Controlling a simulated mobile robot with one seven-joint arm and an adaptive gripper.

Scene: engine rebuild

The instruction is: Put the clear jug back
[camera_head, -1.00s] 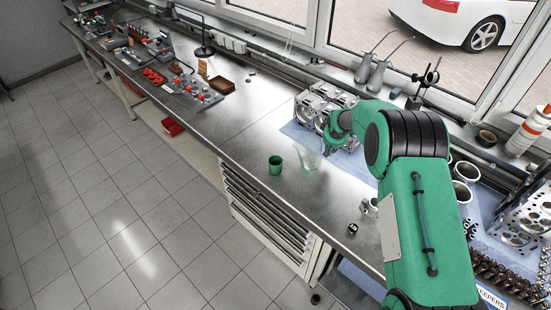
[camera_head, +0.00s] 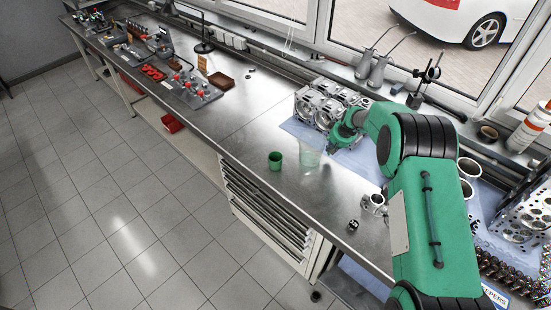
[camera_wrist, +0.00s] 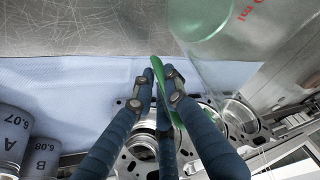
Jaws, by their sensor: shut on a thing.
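The clear jug (camera_head: 310,155) stands upright at the bench, just right of a small green cup (camera_head: 275,161); I cannot tell whether its base touches the surface. My gripper (camera_head: 333,147) is at the jug's right side. In the wrist view my gripper (camera_wrist: 160,80) is shut on a thin green strip, which looks like the jug's handle. The jug's clear wall with red marking (camera_wrist: 238,35) fills the upper right there. The cup's contents cannot be made out.
An engine block (camera_head: 318,106) stands on a blue mat (camera_head: 298,128) just behind the jug. A small black part (camera_head: 352,226) and a metal part (camera_head: 373,203) lie in front right. The bench top (camera_head: 235,135) left of the cup is clear.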

